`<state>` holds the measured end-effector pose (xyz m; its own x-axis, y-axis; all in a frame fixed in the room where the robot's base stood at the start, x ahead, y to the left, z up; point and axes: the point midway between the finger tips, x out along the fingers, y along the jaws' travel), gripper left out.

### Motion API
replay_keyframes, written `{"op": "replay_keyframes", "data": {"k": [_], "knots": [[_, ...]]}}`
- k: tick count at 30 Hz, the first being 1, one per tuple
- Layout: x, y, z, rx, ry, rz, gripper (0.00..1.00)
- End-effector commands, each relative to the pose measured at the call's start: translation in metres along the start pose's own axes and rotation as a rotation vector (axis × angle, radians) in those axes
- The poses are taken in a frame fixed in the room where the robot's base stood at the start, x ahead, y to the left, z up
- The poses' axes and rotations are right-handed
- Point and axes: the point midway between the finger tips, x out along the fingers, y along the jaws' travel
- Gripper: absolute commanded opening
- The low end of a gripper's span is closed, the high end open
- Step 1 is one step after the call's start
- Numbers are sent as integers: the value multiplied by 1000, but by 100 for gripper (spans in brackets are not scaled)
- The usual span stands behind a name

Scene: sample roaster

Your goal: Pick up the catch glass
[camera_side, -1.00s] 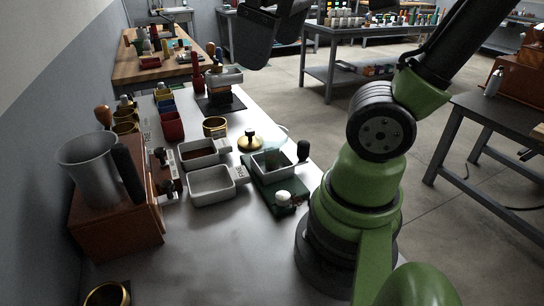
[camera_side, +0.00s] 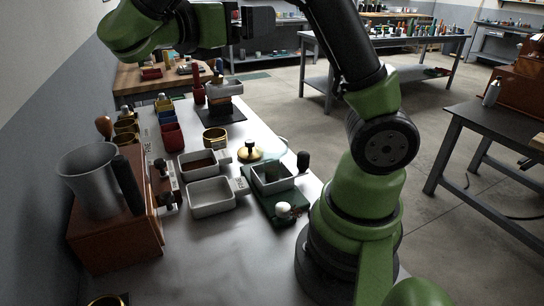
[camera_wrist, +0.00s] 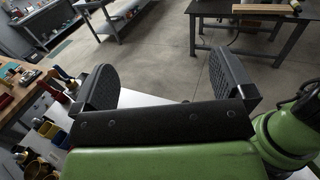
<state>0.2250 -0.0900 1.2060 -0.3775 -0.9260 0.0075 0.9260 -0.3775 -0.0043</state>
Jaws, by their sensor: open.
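I cannot pick out the catch glass with certainty. A faint clear, bluish rim (camera_side: 277,149) shows in the side view, just right of the brass lid and behind the green-based tray, and may be it. My gripper (camera_wrist: 166,82) is open and empty in the wrist view, its two dark pads wide apart over bench edge and floor. In the side view my arm is raised high, with the gripper above the far part of the bench, well away from that rim.
A metal pitcher (camera_side: 90,182) sits on a wooden box (camera_side: 115,238) at left. Two white trays (camera_side: 209,196) (camera_side: 189,163), a green-based tray (camera_side: 262,197), a brass lid (camera_side: 249,154) and a brass cup (camera_side: 215,139) crowd mid-bench. The bench front (camera_side: 205,265) is clear.

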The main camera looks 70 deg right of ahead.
Motion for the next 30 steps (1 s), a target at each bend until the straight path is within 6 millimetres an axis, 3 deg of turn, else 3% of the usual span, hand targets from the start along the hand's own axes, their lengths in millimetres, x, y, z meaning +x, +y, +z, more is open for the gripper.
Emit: {"op": "replay_keyframes", "data": {"k": [11,14,21,24,30], "knots": [[0,0,-74,-10,-1,-1,100],[0,-1,-107,-14,-2,-2,100],[0,-1,-205,-9,2,-3,100],[0,-1,-236,-4,5,-3,100],[1,0,-264,2,7,-3,100]]}}
